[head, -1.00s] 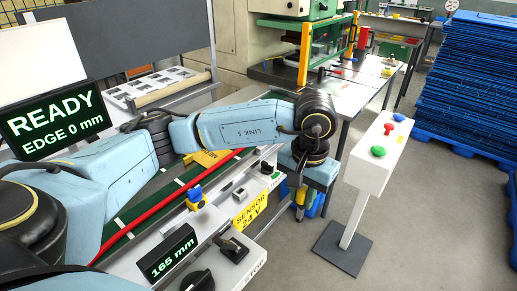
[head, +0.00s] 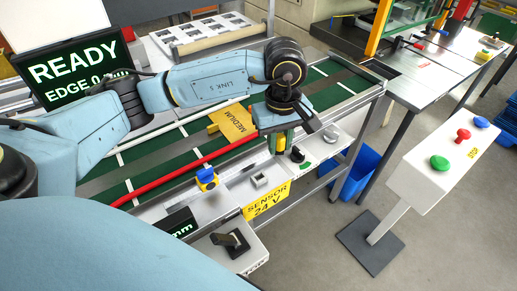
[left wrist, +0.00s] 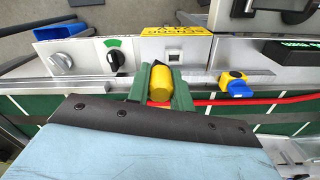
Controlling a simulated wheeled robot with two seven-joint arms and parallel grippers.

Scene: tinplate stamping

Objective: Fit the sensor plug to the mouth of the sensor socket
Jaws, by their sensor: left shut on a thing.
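My left gripper (head: 282,141) hangs over the front rail, its green jaws shut on the yellow sensor plug (head: 280,143). In the left wrist view the gripper (left wrist: 159,86) has the plug (left wrist: 161,83) between its jaws. The sensor socket (head: 259,181) is a small grey block with a square mouth above the yellow SENSOR 24 V label. It also shows in the left wrist view (left wrist: 174,55), just beyond the plug. In the head view the plug is right of and behind the socket, apart from it. Its height above the panel is unclear. My right gripper is out of view.
A dark knob (head: 297,154) is right of the gripper. A button stand (head: 430,165) is at the right.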

